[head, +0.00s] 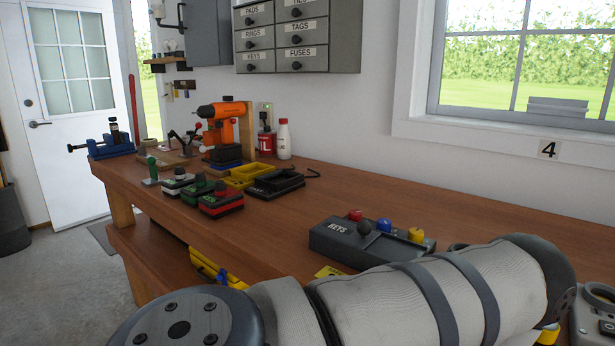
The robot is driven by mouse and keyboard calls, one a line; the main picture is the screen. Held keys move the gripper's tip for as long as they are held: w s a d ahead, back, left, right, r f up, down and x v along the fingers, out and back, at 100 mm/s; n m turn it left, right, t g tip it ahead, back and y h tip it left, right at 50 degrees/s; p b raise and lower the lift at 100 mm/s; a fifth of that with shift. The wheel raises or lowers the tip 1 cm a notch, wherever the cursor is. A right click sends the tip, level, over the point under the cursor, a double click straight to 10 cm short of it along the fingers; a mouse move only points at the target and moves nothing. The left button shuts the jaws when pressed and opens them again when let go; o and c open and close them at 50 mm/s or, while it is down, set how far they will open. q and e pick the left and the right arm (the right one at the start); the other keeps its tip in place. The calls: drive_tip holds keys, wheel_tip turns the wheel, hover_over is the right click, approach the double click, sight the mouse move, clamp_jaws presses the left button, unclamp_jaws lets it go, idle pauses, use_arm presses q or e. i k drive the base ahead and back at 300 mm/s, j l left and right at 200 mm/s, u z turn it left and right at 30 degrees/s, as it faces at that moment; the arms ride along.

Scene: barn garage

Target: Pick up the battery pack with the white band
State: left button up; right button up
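Three battery packs stand in a slanting row near the front edge of the wooden workbench (330,205), in the left half of the head view. The pack with the white band (177,181) is the farthest and leftmost of them. A pack with a green band (197,191) is in the middle, and one with a red band (221,201) is nearest. All three rest on the bench top. Neither gripper is in view; only one of my arm's links shows across the bottom, well apart from the packs.
A grey KEYS box (340,243) with coloured knobs stands nearer on the bench. Behind the packs are a yellow tray (245,177), a black tray (277,184) and an orange drill (224,112). A green-handled item (151,170) stands left of the packs.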

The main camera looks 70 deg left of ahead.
sight(171, 187)
drive_tip(key=k+u, duration=0.15)
drive_tip(key=u, duration=2.95)
